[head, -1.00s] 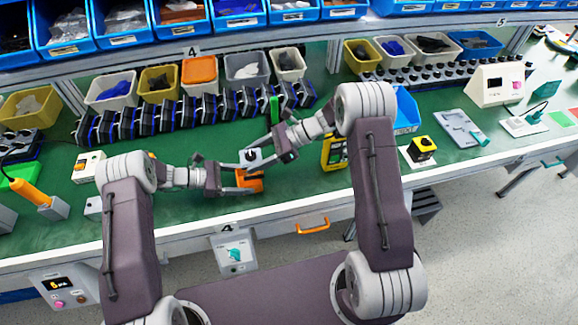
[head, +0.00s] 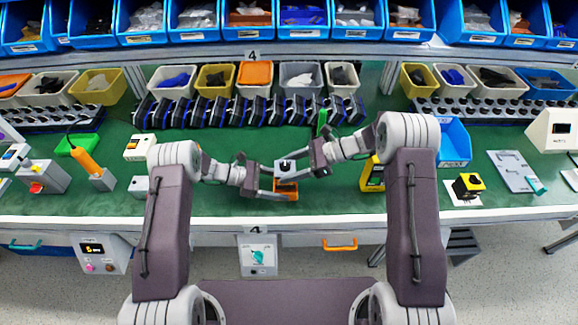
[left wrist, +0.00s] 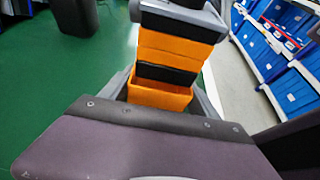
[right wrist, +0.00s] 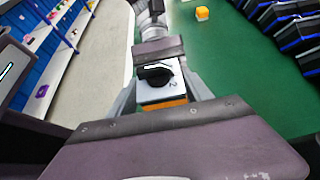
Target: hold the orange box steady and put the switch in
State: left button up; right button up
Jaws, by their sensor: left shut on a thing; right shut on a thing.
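The orange box (head: 286,191) is above the green bench near its front edge, between my two grippers. My left gripper (head: 283,188) is shut on it from the left; the left wrist view shows the orange box (left wrist: 160,94) between the fingers. The switch (head: 286,168), a pale plate with a black knob, sits over the top of the box. My right gripper (head: 290,168) is shut on the switch from the right. In the right wrist view the switch (right wrist: 158,85) shows its knob and a "2", with orange just beneath. Their joint is hidden, so I cannot tell how deep it sits.
A row of black-and-blue units (head: 230,110) stands behind my grippers. A yellow-and-black box (head: 372,175) is just right, beside my right arm. An orange-handled tool (head: 86,158) and a control box (head: 42,176) stand at left. Green bench (head: 225,205) is bare in front.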

jog(key=shift+f, duration=0.15)
dwell(0.4)
jog(key=shift+f, duration=2.35)
jog(key=o, duration=1.6)
notch_tip(320, 180, up, 10)
jog(key=shift+f, duration=0.1)
pick_arm(q)
jog(key=o, duration=1.5)
